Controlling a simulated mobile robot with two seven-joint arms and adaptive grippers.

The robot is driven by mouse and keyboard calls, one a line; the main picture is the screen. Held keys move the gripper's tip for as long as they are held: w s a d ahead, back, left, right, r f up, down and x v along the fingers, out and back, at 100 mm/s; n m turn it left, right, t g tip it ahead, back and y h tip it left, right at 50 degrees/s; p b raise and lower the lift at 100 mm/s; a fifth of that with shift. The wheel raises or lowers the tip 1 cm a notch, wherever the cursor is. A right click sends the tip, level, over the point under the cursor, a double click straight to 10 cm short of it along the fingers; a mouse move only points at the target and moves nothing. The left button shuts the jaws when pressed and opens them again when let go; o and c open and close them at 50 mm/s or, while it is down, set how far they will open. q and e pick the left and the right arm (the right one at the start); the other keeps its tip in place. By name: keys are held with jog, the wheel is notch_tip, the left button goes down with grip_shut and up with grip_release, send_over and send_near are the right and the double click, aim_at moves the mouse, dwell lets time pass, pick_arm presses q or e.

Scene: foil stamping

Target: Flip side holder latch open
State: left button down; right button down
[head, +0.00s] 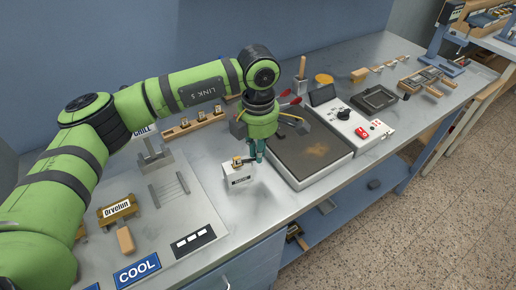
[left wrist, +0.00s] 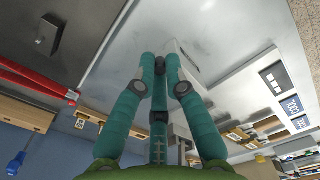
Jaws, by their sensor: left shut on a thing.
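My right gripper is out of view.
A dark-topped heated bed (head: 304,148) stands right of the gripper, beside a white control box (head: 352,122). On the left are a wooden type holder (head: 117,211), a wooden block (head: 125,239) and a blue COOL sign (head: 137,268). The bench front near the holder is clear.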

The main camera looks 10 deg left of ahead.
pick_arm(q)
jog(key=c, duration=1.3)
grip_release()
notch_tip(320, 180, up, 12)
jog(key=shift+r, duration=0.1)
